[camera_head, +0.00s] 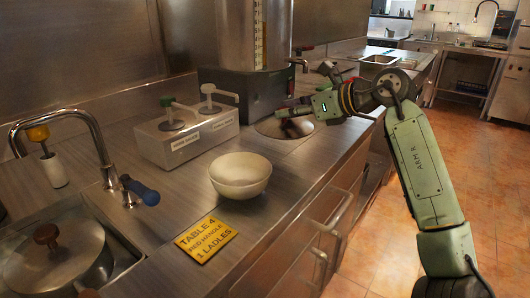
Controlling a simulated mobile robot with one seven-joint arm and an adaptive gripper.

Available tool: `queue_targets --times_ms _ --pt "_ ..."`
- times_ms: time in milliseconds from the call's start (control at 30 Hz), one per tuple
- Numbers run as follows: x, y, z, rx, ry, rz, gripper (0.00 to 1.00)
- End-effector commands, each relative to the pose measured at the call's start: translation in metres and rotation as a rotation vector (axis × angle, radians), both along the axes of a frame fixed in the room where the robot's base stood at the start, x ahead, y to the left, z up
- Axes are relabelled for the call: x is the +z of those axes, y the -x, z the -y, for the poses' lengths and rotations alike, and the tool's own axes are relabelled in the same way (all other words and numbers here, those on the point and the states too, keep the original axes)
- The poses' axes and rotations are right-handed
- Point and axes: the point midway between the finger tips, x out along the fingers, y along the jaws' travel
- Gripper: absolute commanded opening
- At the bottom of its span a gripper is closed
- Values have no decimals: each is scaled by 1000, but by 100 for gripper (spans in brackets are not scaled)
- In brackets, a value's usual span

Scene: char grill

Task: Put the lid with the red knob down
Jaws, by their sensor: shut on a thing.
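My gripper (294,112) is at the far part of the counter, reaching in from the right, with its fingers pointing left. The fingers are close together over a round steel disc (268,129), which looks like the lid. A dark patch shows at the disc just below the fingers. The knob's colour cannot be made out, as the fingers cover that spot. I cannot tell whether the disc rests on the counter or hangs slightly above it.
A steel box with two pumps (187,132) and a tall steel cylinder on a dark base (243,90) stand behind. A white bowl (240,175) and yellow card (206,239) lie nearer. A lidded pot (58,262) with a brownish knob sits in the left sink.

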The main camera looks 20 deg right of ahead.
Motion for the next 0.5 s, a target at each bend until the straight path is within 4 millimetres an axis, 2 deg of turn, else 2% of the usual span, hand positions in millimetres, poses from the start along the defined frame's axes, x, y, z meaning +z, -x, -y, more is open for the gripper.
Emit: queue_targets --times_ms 100,367,500 --pt "-20 0 0 1 -3 2 0" --pt "-43 0 0 0 -1 1 0" --pt "-63 0 0 0 -2 1 0"
